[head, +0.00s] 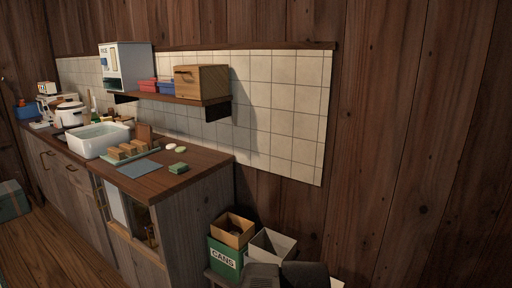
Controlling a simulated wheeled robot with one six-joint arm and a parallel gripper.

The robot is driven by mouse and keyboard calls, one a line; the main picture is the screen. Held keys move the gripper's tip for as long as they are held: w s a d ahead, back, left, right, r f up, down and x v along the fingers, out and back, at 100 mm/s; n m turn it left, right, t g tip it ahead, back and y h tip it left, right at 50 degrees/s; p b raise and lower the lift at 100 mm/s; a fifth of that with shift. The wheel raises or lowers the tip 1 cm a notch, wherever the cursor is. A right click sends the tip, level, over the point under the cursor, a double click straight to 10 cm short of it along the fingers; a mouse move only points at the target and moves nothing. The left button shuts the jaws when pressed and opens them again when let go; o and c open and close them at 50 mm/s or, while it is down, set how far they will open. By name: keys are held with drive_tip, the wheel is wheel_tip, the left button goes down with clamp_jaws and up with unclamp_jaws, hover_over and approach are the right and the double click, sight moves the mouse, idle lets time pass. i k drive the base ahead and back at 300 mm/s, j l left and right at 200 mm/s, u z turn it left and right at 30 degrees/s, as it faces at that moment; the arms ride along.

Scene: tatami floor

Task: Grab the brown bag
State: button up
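I see nothing that is clearly a brown bag. A brown open-topped container (233,232) stands low at the end of the counter, behind the green box marked CANS (225,258); I cannot tell if it is a bag or a box. Something dark is inside it. Dark grey rounded shapes at the bottom edge cover part of what is beside it; they may be parts of my arm. My gripper's fingers do not show.
A white open bin (271,247) stands beside the brown container. A wall shelf (180,98) carries a wooden box (201,81). Floor shows at lower left.

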sight(234, 246)
drive_tip(key=i+j, duration=0.55)
drive_tip(key=i, duration=0.15)
drive_tip(key=i+j, duration=0.55)
drive_tip(key=i, duration=0.15)
